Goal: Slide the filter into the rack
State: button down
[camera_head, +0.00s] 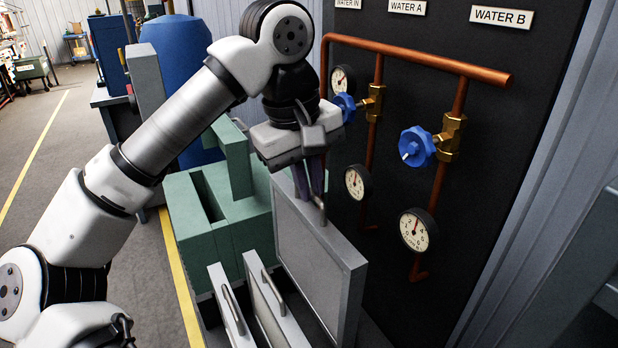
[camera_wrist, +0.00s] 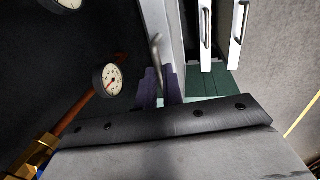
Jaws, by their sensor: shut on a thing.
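The filter (camera_head: 320,272) is a flat grey panel with a light metal frame, standing upright on edge in the head view. My gripper (camera_head: 312,188) is above its top edge, with its purple fingers shut on the filter's bar handle (camera_head: 320,208). The handle also shows between the fingers in the wrist view (camera_wrist: 157,50). The dark rack (camera_head: 206,312) shows only in part at the bottom of the head view, around two other upright filters. The held filter stands right of these and rises higher than they do. Its lower edge is hidden, so I cannot tell how it meets the rack.
Two framed filters with handles stand at the left (camera_head: 228,308) and middle (camera_head: 270,300). A green block-shaped machine (camera_head: 235,225) is behind them. Close on the right, a dark panel carries copper pipes (camera_head: 420,57), a blue valve wheel (camera_head: 416,147) and gauges (camera_head: 418,230).

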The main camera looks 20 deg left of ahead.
aim_at(309, 214)
jog(key=shift+f+b, duration=0.5)
jog(key=shift+f, duration=0.45)
jog(key=shift+f+b, duration=2)
jog(key=shift+f, duration=0.35)
jog(key=shift+f+b, duration=2.05)
jog(key=shift+f, duration=0.45)
jog(key=shift+f+b, duration=2.2)
jog(key=shift+f, duration=0.45)
jog(key=c, duration=1.5)
grip_release()
